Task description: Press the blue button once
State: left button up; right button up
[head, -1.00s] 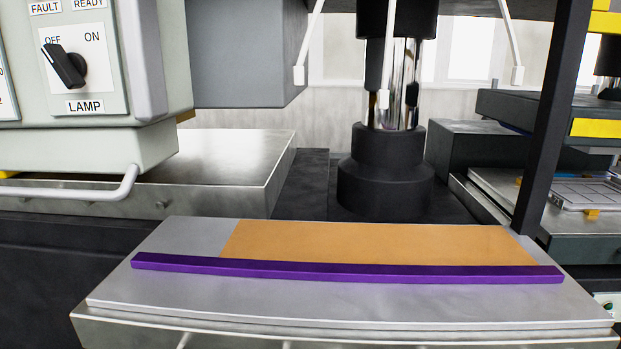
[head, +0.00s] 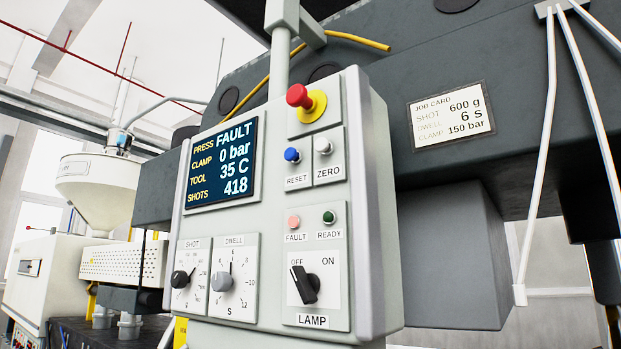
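The blue button (head: 292,155) is a small round cap on the upper part of a light grey control panel (head: 285,220). Neither of my grippers shows in the head view, and nothing covers the blue button.
The panel's screen (head: 222,163) reads PRESS FAULT, CLAMP 0 bar, TOOL 35 C, SHOTS 418. Below are the SHOT dial (head: 181,279), DWELL dial (head: 222,281), and LAMP switch (head: 304,285). A job card (head: 452,113) is at right. White hanging rods (head: 536,190) cross the right side.

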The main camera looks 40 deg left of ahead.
aim_at(290, 154)
jog(key=u, duration=1.25)
